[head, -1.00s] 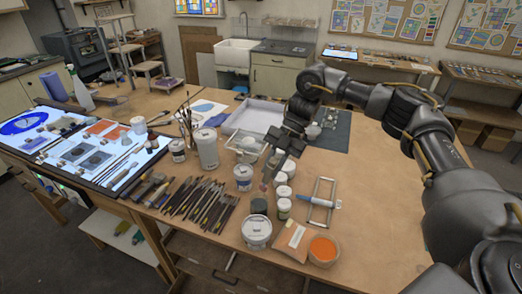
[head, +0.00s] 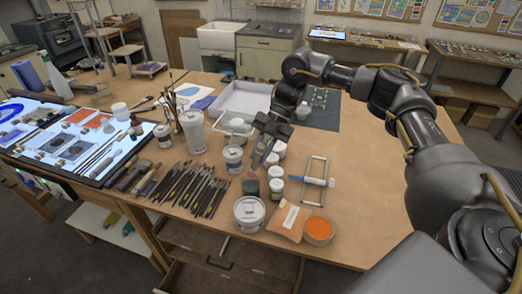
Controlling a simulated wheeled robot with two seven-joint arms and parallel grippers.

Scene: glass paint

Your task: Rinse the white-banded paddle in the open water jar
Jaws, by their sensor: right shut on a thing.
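My right gripper (head: 262,146) is over the middle of the table, pointing down and shut on a thin, partly hidden paddle (head: 254,163). Its white band cannot be made out at this size. The paddle's lower end is close above a small dark-topped jar (head: 250,187). This looks like the open water jar, but I cannot tell for sure, nor whether the paddle's tip is inside its mouth. My left gripper is not in view.
White-lidded jars (head: 276,188) stand just right of the dark-topped jar. A larger white tub (head: 249,213), an orange bowl (head: 318,229) and a roller frame (head: 315,178) are nearby. Brushes (head: 190,188) lie left. The right side of the table is clear.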

